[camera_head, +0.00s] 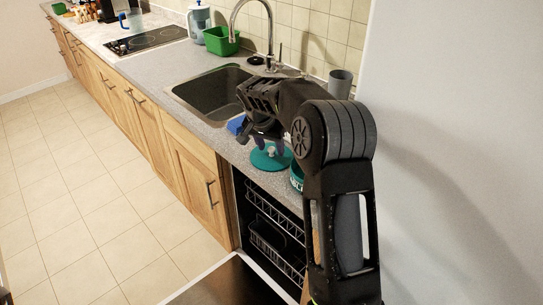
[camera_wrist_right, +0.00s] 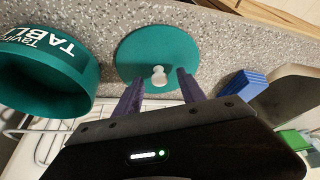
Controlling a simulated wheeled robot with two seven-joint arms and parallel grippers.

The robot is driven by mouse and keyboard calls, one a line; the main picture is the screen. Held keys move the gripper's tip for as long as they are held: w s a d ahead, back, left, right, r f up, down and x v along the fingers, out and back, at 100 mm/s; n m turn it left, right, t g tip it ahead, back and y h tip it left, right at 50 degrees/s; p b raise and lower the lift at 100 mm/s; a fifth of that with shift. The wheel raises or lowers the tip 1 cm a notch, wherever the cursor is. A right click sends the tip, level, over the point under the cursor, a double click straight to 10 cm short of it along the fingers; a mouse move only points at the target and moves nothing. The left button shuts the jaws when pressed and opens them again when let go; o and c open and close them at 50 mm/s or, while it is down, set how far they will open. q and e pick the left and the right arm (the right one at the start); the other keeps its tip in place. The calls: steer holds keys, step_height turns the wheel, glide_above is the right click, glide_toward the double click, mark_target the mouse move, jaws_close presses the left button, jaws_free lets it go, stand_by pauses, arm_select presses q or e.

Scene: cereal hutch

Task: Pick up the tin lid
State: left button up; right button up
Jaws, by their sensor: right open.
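The tin lid is a flat teal disc with a small pale knob. It lies on the speckled counter in the head view (camera_head: 270,160) and in the right wrist view (camera_wrist_right: 140,42). My right gripper (camera_head: 270,145) is open and empty, pointing down at the lid. In the wrist view its two dark purple fingers (camera_wrist_right: 160,80) reach the lid's near edge, one on each side of the knob. I cannot tell whether they touch it. The open teal tin (camera_wrist_right: 32,88) stands beside the lid, partly hidden by my arm in the head view. My left gripper is not in view.
A blue block (camera_wrist_right: 243,84) lies on the counter between the lid and the sink (camera_head: 212,92). An open dishwasher with wire racks (camera_head: 275,230) is below the counter's front edge. A grey cup (camera_head: 340,83) stands near the wall. A green tub (camera_head: 221,41) is beyond the sink.

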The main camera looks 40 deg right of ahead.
mark_target(270, 149)
jaws_close()
stand_by(0.4)
steer(key=shift+r, duration=0.1)
step_height(270, 149, up, 10)
steer(key=b, duration=0.1)
stand_by(0.6)
stand_by(0.4)
